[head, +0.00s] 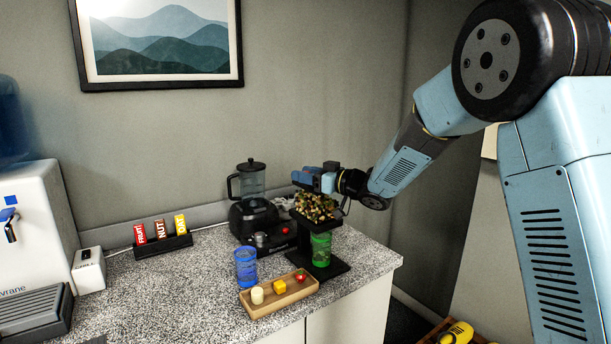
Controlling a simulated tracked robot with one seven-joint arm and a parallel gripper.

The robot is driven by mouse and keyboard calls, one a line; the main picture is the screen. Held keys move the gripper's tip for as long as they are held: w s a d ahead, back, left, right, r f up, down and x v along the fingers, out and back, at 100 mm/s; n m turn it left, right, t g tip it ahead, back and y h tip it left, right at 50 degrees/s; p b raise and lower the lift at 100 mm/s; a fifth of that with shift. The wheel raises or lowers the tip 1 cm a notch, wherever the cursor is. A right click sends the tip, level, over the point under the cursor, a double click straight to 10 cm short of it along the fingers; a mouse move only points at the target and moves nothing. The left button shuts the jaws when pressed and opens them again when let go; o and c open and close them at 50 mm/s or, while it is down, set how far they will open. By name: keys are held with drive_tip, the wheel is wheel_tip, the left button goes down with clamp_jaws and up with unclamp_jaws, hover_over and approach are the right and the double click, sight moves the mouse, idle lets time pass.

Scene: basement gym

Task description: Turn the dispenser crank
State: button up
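The dispenser (316,207) stands near the right end of the speckled counter, on a black stand, its hopper filled with mixed pieces. A green see-through cup (321,250) stands under the hopper on the black base. I cannot make out the crank clearly; my gripper and wrist cover part of the dispenser's top and right side. My gripper (312,181) reaches in from the right and is just above and behind the hopper in the picture. I cannot tell whether it touches anything or how far apart its fingers are.
A black blender (254,215) stands close to the left of the dispenser. A blue cup (246,267) and a wooden tray (262,310) with small items stand in front. A bar rack (162,246) and a water cooler (30,225) are further left. The counter's right edge is close.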

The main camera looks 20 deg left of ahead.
clamp_jaws()
drive_tip(key=shift+a, duration=0.15)
drive_tip(key=shift+m+t, duration=0.3)
drive_tip(key=shift+t, duration=0.2)
